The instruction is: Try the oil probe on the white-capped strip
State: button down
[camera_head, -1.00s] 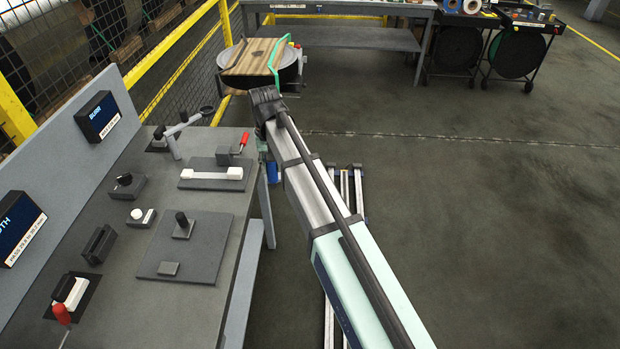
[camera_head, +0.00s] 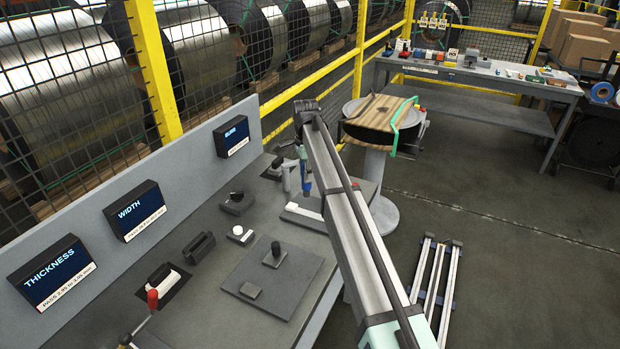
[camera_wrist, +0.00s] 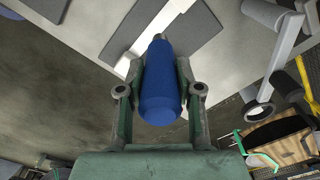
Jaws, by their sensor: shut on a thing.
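My gripper (camera_wrist: 158,95) is shut on the blue oil probe (camera_wrist: 160,85), whose narrow tip points away from the wrist. In the head view the blue probe (camera_head: 306,186) hangs upright below my arm's end, over the far part of the bench. Beneath it, a strip with white ends (camera_head: 297,210) lies on a dark plate, partly hidden by my arm. In the wrist view, the strip (camera_wrist: 124,66) runs diagonally beyond the probe, which hides part of it. The probe tip appears close to the strip; I cannot tell whether they touch.
The grey bench (camera_head: 205,285) carries a flat plate with a black knob (camera_head: 275,255), small gauges and a red-handled clamp (camera_head: 152,300). Display boxes (camera_head: 137,210) line its back panel. A round stand with a wooden top (camera_head: 380,113) is beyond.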

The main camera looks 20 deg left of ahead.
aim_at(306, 191)
jog(key=shift+m, duration=0.4)
jog(key=shift+f+b, duration=0.95)
jog(key=shift+f, duration=2.45)
jog(key=shift+s+f+p, duration=0.1)
jog(key=shift+f+p, duration=0.2)
jog(key=shift+f, duration=0.3)
dwell(1.5)
dwell(0.7)
jog(key=shift+r+p, duration=1.6)
jog(key=shift+r, duration=1.9)
